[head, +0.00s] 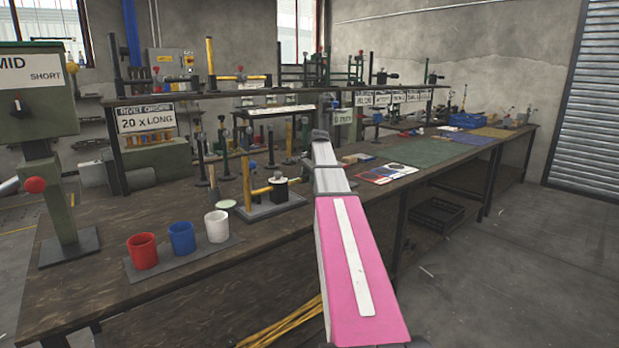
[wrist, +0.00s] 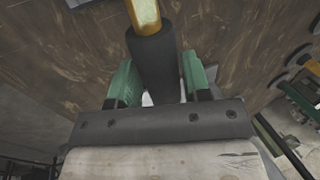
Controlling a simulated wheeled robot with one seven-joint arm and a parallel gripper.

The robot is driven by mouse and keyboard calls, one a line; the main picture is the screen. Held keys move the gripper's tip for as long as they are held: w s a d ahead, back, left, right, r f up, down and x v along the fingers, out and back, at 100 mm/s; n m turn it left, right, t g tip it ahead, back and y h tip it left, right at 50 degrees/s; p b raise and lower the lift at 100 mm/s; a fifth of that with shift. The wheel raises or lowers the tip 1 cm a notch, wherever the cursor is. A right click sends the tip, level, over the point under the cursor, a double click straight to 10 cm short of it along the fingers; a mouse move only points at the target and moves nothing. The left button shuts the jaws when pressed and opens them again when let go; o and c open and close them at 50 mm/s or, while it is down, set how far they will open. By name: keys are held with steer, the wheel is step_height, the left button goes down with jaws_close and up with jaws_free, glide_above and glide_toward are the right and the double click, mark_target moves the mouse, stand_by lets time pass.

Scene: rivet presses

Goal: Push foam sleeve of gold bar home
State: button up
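In the wrist view a dark foam sleeve (wrist: 155,58) sits around the gold bar (wrist: 144,14), whose bare end shows at the top edge. The sleeve stands between the two green fingers of my gripper (wrist: 158,68). The fingers are close to its sides, and narrow light gaps show near the palm. Whether they press on it I cannot tell. The sleeve's far end is hidden. In the head view my arm reaches over the bench and hides the fingers; the held region cannot be seen there.
The bench (head: 95,275) carries red (head: 143,251), blue (head: 181,238) and white (head: 216,226) cups at the front left. A fixture with yellow bars (head: 262,189) stands left of my arm. A green press (head: 50,130) is at far left. A green mat (head: 437,151) lies to the right.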

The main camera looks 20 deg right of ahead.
mark_target(296, 180)
jaws_close()
steer(key=s+a, duration=0.1)
steer(key=a, duration=0.3)
steer(key=s+a, duration=0.1)
steer(key=a, duration=0.2)
steer(key=shift+s, duration=0.35)
steer(key=shift+o, duration=2.4)
jaws_free()
steer(key=shift+r, duration=0.15)
steer(key=v, duration=1)
steer(key=shift+r, duration=0.25)
steer(key=shift+s, duration=0.1)
